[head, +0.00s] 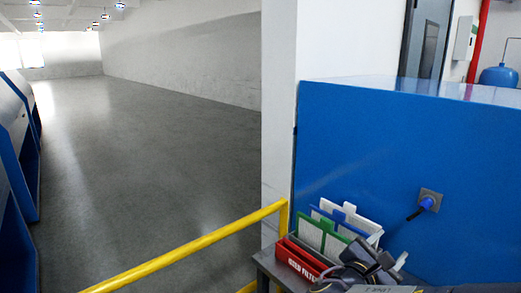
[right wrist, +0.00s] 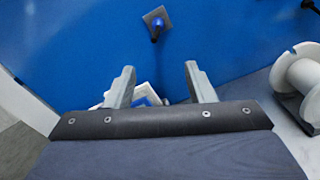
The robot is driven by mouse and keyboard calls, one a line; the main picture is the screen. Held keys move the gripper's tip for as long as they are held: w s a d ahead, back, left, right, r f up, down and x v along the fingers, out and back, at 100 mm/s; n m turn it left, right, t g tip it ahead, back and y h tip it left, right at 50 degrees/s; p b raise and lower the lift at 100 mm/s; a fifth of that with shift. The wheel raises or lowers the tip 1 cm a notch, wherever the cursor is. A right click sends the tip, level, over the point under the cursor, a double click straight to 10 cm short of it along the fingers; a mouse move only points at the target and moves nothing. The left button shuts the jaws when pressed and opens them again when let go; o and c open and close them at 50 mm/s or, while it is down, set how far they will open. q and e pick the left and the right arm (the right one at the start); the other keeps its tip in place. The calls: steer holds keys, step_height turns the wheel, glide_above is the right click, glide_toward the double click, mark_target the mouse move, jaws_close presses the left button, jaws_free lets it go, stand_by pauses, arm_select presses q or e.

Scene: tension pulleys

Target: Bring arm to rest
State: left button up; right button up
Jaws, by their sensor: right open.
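My right gripper (head: 372,264) shows at the lower right of the head view, just right of a red filter box. In the right wrist view its two grey fingers (right wrist: 160,78) stand wide apart with nothing between them. The fingers point toward the blue machine panel and do not touch it. My left gripper is in neither view.
A blue machine (head: 375,150) fills the right, with a knob on a square plate (head: 428,198). A white spool (right wrist: 297,72) stands at right in the wrist view. A yellow rail (head: 195,247) bounds open floor.

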steer(key=s+d+f+m+g+y, duration=0.3)
steer(key=s+d+f+m+g, duration=0.15)
steer(key=s, duration=0.25)
steer(key=s+d+f+m+g+y, duration=0.35)
steer(key=s+f+m, duration=0.2)
steer(key=s, duration=0.25)
steer(key=s+a+f+m+g+y, duration=0.1)
steer(key=s+a+f+m+y, duration=0.2)
steer(key=s+a+m+y, duration=0.3)
steer(key=shift+s+a+f+m, duration=0.3)
steer(key=shift+s+a+m, duration=0.25)
steer(key=shift+s, duration=0.55)
steer(key=a+r+m+t+y, duration=0.1)
steer(key=a+m, duration=0.1)
steer(key=a+m+t+y, duration=0.1)
steer(key=a+m+y, duration=0.1)
steer(key=s+a+r+m+t+y, duration=0.1)
steer(key=a+m+y, duration=0.1)
steer(key=a, duration=0.1)
steer(key=shift+a+r, duration=0.1)
steer(key=shift+r, duration=0.25)
